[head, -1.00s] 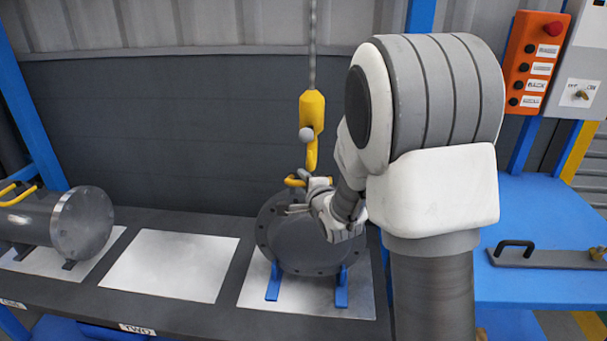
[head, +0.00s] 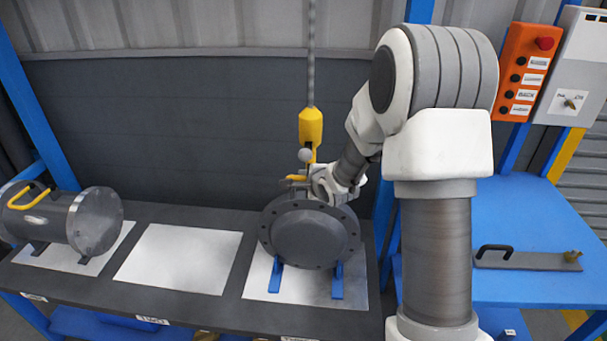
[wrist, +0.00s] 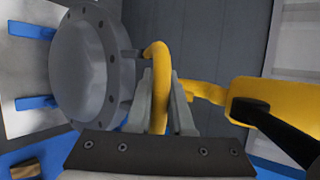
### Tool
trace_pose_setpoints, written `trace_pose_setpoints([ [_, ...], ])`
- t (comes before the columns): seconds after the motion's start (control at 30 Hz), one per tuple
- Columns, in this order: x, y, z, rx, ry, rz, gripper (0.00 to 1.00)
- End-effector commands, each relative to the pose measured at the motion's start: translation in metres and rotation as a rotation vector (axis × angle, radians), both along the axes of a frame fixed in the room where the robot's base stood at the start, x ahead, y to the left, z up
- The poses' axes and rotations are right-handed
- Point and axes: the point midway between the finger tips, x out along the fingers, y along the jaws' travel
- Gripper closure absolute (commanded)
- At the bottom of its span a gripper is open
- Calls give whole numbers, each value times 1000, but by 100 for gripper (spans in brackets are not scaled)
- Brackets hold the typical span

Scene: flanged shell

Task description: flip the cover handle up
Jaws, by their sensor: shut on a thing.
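The cover is a round grey flanged disc (head: 308,236) with bolt holes around its rim, standing upright on blue supports (head: 337,283). It also shows at the left of the wrist view (wrist: 88,65). Its yellow curved handle (wrist: 157,62) rises from the rim and passes between my fingers. In the head view only a bit of yellow (head: 296,178) shows above the rim. My gripper (wrist: 161,85) is shut on the handle, with one finger on either side of it. In the head view my gripper (head: 312,182) is just above the cover's top edge.
A yellow hoist hook (head: 311,127) hangs on a chain close above my gripper; its yellow body is at the right of the wrist view (wrist: 280,108). Another flanged shell (head: 65,222) with a yellow handle lies at left. An empty metal plate (head: 180,258) lies between.

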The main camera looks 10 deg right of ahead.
Motion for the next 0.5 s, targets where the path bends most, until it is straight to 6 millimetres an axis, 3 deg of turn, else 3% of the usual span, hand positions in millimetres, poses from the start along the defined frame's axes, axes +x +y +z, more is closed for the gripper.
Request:
trace_pose_setpoints([
  [0.43, 0, 0, 0, 2, 5, 1, 100],
  [0.47, 0, 0, 0, 2, 5, 1, 75],
  [0.5, 0, 0, 0, 2, 5, 1, 68],
])
